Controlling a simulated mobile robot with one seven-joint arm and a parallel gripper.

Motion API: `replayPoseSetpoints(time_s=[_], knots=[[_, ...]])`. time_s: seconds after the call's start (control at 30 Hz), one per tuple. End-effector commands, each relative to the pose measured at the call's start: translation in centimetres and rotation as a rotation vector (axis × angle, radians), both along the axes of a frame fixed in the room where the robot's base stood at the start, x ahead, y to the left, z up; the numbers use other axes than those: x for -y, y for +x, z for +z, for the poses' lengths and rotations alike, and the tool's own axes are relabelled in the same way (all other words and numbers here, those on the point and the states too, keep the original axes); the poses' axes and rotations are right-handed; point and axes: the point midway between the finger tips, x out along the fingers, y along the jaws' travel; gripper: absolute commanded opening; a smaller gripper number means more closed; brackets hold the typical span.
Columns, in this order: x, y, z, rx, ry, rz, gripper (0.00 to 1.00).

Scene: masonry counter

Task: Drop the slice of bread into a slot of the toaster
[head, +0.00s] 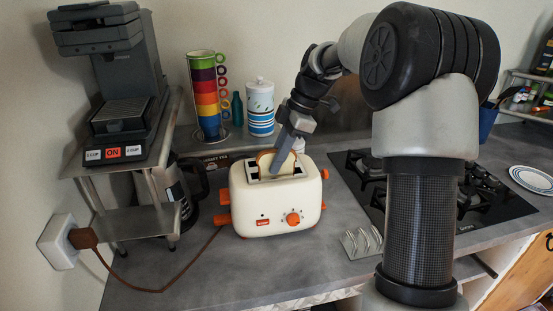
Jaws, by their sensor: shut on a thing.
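A cream toaster (262,205) with orange levers, knob and feet stands on the grey counter. A slice of bread (264,157) shows at the toaster's top, upright, with its lower part hidden at the slots. I cannot tell how deep it sits or exactly which slot it is over. My gripper (281,168) points down over the toaster's top, and its fingers are shut on the bread. The fingers hide part of the slice and of the slots.
A coffee machine (120,95) on a metal stand is at the left. Stacked coloured mugs (205,95), a teal bottle (237,108) and a white-blue canister (260,108) stand behind the toaster. A black gas hob (490,205) is at the right. A brown cord (165,290) crosses the counter.

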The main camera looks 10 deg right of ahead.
Motion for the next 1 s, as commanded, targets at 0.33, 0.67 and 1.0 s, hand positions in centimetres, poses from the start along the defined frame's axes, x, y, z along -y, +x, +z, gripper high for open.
replayPoseSetpoints(time_s=[0.33, 0.67, 1.0], knots=[[0.0, 0.0, -0.2, 0.000, 0.000, 0.000, 0.19], [0.0, 0.0, -0.1, 0.000, 0.000, 0.000, 0.32], [0.0, 0.0, 1.4, 0.002, 0.000, 0.000, 0.32]])
